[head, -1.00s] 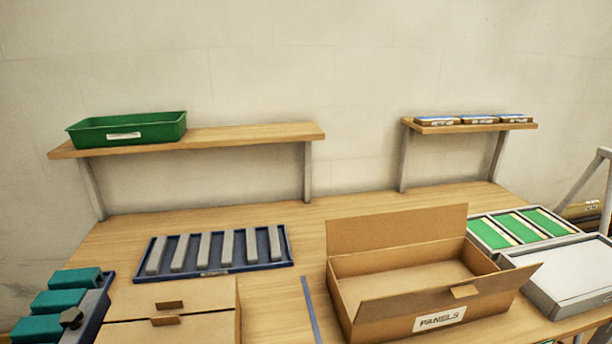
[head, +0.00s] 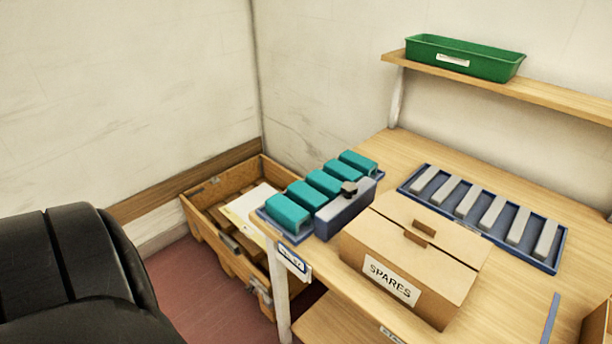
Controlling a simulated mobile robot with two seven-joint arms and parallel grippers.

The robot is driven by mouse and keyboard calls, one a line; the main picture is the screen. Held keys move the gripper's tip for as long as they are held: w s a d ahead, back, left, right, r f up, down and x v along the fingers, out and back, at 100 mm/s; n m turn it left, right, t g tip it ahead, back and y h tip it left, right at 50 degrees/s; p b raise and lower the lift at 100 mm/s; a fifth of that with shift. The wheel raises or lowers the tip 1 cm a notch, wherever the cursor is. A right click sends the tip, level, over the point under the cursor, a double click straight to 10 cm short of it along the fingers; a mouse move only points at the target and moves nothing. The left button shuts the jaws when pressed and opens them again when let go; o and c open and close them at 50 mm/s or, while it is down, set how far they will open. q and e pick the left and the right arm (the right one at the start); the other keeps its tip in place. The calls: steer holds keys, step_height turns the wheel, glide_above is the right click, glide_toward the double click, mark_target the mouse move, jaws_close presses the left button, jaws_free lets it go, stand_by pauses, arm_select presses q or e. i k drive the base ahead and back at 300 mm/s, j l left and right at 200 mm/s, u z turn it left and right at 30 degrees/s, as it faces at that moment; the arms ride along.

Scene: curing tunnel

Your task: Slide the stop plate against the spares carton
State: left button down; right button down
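The spares carton (head: 389,285) is a closed brown box labelled SPARES, standing near the front edge of the wooden bench. A grey-blue upright plate with a black knob (head: 345,208), which looks like the stop plate, stands just left of the carton. It is beside a row of teal blocks (head: 323,183) on a blue tray (head: 297,238). From this angle I cannot tell whether plate and carton touch. Neither of my grippers is in view.
A blue tray with grey bars (head: 480,218) lies behind the carton. A blue strip (head: 550,318) lies to its right. A wooden crate (head: 203,222) stands left of the bench. A green bin (head: 464,59) sits on the shelf (head: 560,94).

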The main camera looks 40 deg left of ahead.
mark_target(354, 198)
steer(key=u, duration=1.15)
